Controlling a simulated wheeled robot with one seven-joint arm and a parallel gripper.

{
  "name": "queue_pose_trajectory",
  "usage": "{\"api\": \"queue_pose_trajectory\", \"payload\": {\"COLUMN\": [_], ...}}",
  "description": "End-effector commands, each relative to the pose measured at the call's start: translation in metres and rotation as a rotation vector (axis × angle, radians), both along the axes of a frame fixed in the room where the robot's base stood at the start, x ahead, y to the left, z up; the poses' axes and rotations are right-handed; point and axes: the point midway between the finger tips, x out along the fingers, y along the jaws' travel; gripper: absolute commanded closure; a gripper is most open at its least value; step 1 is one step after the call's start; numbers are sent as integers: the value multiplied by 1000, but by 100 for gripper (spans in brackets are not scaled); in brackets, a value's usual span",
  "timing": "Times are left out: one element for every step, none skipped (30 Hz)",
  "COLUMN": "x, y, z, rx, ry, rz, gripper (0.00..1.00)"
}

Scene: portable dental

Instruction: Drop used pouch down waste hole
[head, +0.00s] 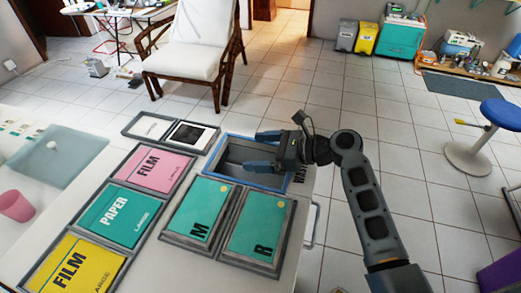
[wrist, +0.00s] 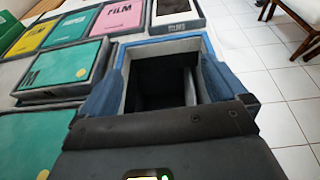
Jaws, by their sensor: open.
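The waste hole (head: 238,152) is a dark square opening with a blue-grey rim near the table's right edge, beside lettering that is partly hidden. My gripper (head: 262,150) is over it with its two blue fingers spread apart. In the wrist view my gripper (wrist: 165,85) frames the waste hole (wrist: 160,78) between its fingers, and nothing is held there. The inside of the hole is dark, and I cannot make out a pouch in it. No pouch in view is clearly marked as used.
Trays hold a pink FILM pouch (head: 155,168), a teal PAPER pouch (head: 117,214), a yellow FILM pouch (head: 72,273), and teal M (head: 203,208) and R (head: 258,225) packs. A small two-part tray (head: 172,133) lies behind. Floor to the right is clear up to a blue stool (head: 500,113).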

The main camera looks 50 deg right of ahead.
Motion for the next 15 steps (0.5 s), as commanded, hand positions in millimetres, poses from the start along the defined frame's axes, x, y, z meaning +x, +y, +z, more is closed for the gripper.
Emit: {"api": "queue_pose_trajectory", "payload": {"x": [0,0,0,0,0,-2,-3,-5,-9,-12,-17,-23,-27,-31,-37], "y": [0,0,0,0,0,-1,-2,-3,-4,-6,-8,-10,-12,-15,-18], "z": [0,0,0,0,0,0,1,1,3,4,5,6,8,10,12], "rx": [0,0,0,0,0,0,0,1,1,0,-1,0,0,-1,0], "ry": [0,0,0,0,0,0,0,0,-1,-1,0,1,1,1,0], "rz": [0,0,0,0,0,0,-1,-1,-2,-2,-2,-3,-3,-3,-4], "gripper": [1,1,1,1,1,1,1,1,1,1,1,1,1,1,1]}}
